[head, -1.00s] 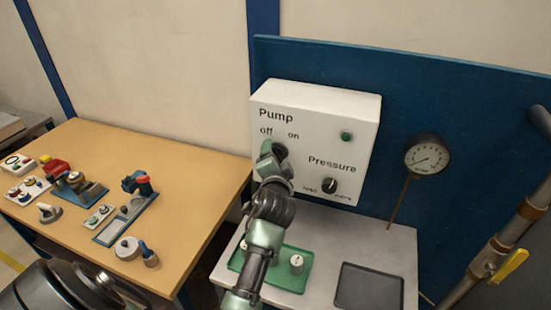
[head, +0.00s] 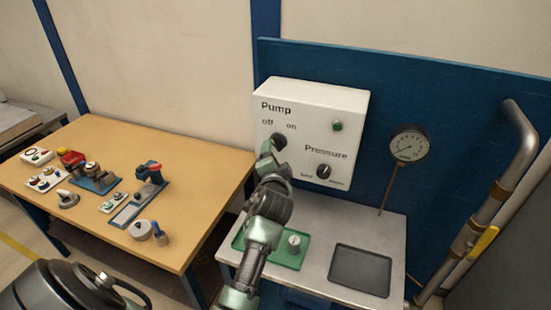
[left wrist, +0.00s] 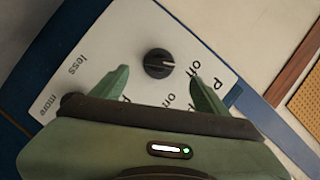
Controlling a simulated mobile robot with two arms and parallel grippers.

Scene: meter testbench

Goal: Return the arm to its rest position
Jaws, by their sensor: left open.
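My left gripper (head: 268,152) is in front of the white pump control box (head: 355,110), just below and left of the black pump knob (head: 278,140). In the left wrist view, my left gripper (left wrist: 158,74) has its two green fingers spread apart, with nothing held between them. The black pump knob (left wrist: 158,63) shows beyond the gap between the fingertips, and its pale mark points toward the "off" label. The fingers look clear of the knob. My right gripper is not in view.
A pressure knob (head: 324,171) and green lamp (head: 337,126) are on the box. A gauge (head: 410,143) stands to the right, near a pipe with a yellow valve handle (head: 484,240). Below are a green tray (head: 290,258) and dark tray (head: 360,270). A wooden table (head: 200,160) holds several parts.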

